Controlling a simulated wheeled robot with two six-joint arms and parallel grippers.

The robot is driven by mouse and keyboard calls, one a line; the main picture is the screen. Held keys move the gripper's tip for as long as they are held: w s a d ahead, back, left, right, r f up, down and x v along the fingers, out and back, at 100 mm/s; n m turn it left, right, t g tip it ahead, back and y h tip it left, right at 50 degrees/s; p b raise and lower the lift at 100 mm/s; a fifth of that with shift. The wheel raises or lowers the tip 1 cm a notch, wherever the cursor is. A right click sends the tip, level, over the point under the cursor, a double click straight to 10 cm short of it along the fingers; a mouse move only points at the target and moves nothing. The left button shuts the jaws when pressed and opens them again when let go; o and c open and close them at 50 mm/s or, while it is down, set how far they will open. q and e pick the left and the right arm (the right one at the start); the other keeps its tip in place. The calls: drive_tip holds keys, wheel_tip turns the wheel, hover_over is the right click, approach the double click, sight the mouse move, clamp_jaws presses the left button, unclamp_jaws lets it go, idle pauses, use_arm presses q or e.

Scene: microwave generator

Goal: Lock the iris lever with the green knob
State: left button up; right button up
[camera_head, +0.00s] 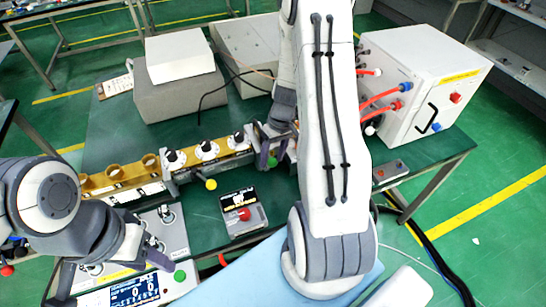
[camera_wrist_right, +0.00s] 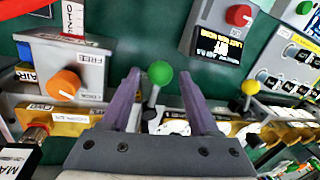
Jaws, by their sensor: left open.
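The green knob (camera_wrist_right: 160,73) tops a thin lever, and in the right wrist view it stands between the spread purple fingers of my right gripper (camera_wrist_right: 160,92). A gap shows on both sides of the knob. In the head view the green knob (camera_head: 272,162) is small and close to the fingers of my right gripper (camera_head: 268,152), partly covered by the wrist. My left gripper (camera_head: 108,274) is open and empty over the control panel at the lower left.
A yellow-knobbed lever (camera_wrist_right: 250,88) stands to the right along the brass rail. An orange knob (camera_wrist_right: 62,85) with FREE and LOCK labels is at left. A red-knob display box (camera_head: 243,214) stands in front of the rail. A white cabinet (camera_head: 415,75) is behind my right arm.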

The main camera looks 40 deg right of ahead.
idle(0.3)
wheel_tip(320, 180, up, 10)
drive_tip(key=d, duration=0.2)
drive_tip(key=shift+s+b, duration=0.15)
drive_tip(key=shift+b, duration=0.3)
drive_tip(key=s+a+r+n, duration=0.2)
drive_tip(key=a+r, duration=0.1)
drive_tip(key=a, duration=0.7)
drive_tip(key=s+a+r+n, duration=0.2)
drive_tip(key=a, duration=0.7)
drive_tip(key=s+a+r+n+h, duration=0.1)
drive_tip(key=s+a+n, duration=0.3)
drive_tip(key=s+a, duration=0.6)
drive_tip(key=s+r, duration=0.1)
drive_tip(key=s, duration=0.2)
drive_tip(key=shift+s+r, duration=0.15)
drive_tip(key=shift+s, duration=0.2)
